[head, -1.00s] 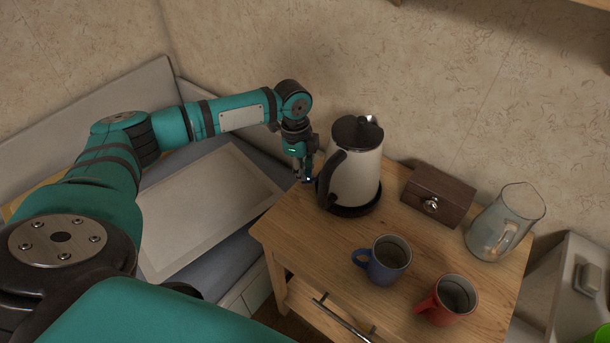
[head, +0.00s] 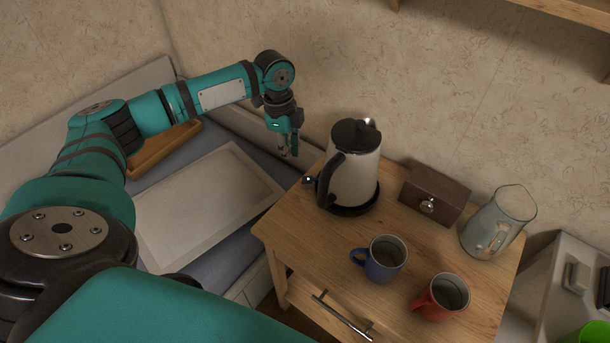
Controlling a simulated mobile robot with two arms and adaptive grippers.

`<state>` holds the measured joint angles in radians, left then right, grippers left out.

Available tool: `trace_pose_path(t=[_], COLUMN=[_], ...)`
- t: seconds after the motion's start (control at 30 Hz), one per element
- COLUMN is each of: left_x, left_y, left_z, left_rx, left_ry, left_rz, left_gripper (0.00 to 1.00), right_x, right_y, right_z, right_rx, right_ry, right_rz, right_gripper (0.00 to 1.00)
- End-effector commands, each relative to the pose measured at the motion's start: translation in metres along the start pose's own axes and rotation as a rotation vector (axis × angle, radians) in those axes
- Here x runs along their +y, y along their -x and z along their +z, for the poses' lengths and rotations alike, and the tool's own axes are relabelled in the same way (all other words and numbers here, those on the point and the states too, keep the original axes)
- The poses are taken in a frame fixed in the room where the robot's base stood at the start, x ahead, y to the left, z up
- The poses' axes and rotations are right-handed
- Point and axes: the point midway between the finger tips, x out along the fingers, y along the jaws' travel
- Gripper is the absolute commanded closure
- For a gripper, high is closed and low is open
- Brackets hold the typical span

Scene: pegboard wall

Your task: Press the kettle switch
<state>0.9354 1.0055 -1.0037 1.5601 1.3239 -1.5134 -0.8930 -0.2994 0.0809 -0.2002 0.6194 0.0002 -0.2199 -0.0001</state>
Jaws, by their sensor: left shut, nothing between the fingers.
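The kettle (head: 355,178) is cream-white with a black lid, handle and base. It stands upright on the wooden cabinet, near its back left corner. Its switch (head: 309,180) is a small dark tab with a bluish light, low on the handle side, facing left. My left gripper (head: 289,154) is shut and empty. It points down, left of the kettle and above the switch's height in the picture, apart from both. My right gripper is not in view.
On the wooden cabinet (head: 300,236) stand a blue mug (head: 384,262), a red mug (head: 446,299), a dark wooden box (head: 432,194) and a glass pitcher (head: 497,224). A framed panel (head: 205,205) and a wooden tray (head: 165,148) lie on the bed at left.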

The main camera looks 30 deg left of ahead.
Motion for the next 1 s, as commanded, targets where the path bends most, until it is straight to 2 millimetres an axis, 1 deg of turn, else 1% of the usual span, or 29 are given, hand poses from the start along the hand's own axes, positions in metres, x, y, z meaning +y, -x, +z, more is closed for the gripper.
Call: trace_pose_path(t=[0.03,0.1,0.2,0.3,0.47,1.0], left_x=[-0.001,-0.001,0.000,0.000,0.001,0.001], left_y=[0.012,0.026,0.041,0.052,0.058,0.058], left_z=[0.000,0.000,0.000,0.000,0.000,0.000], left_rx=[0.001,0.002,0.000,0.001,0.000,0.000], left_ry=[0.000,0.000,-0.001,0.000,0.000,0.000], left_rz=[-0.003,-0.003,-0.001,0.000,0.002,0.001], left_gripper=[1.00,1.00,1.00,1.00,1.00,1.00], right_x=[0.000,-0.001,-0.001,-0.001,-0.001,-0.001], right_y=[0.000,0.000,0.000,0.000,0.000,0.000], right_z=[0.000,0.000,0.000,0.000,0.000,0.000], right_rx=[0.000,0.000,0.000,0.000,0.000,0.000], right_ry=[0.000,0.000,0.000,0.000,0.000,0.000], right_rz=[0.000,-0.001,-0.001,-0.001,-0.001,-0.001], right_gripper=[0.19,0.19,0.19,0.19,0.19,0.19])
